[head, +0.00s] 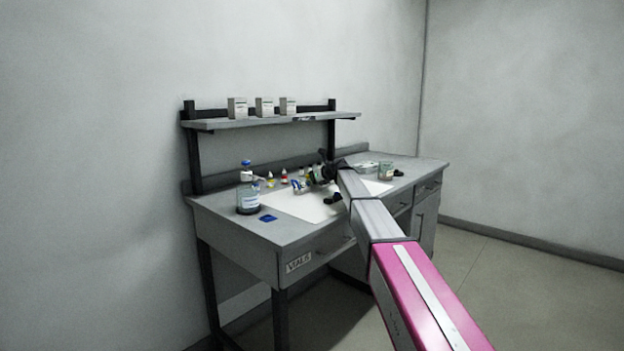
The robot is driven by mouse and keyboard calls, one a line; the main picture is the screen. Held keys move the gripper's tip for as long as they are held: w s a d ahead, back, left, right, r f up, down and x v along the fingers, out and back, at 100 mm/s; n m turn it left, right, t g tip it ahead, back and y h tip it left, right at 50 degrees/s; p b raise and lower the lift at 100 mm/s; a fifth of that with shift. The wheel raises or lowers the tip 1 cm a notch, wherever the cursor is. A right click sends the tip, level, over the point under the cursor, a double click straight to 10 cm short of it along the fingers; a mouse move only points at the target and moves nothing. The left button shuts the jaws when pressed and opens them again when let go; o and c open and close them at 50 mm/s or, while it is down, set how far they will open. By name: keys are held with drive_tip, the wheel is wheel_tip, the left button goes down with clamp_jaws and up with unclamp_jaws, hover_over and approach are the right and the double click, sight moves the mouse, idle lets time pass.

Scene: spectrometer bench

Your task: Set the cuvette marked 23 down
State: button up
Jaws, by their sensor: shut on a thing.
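My gripper (313,178) is over the middle of the bench, near the back part of the white mat (290,206). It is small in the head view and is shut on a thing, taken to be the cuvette. The cuvette itself cannot be made out, and no mark 23 can be read. I cannot tell whether what I hold touches the bench or is above it.
Small dropper bottles (284,176) stand behind the mat. A jar (386,171) is at the right. Boxes (264,107) stand on the shelf (225,124).

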drive_tip(key=o, duration=0.7)
drive_tip(key=shift+f, duration=0.1)
drive_tip(key=v, duration=1.2)
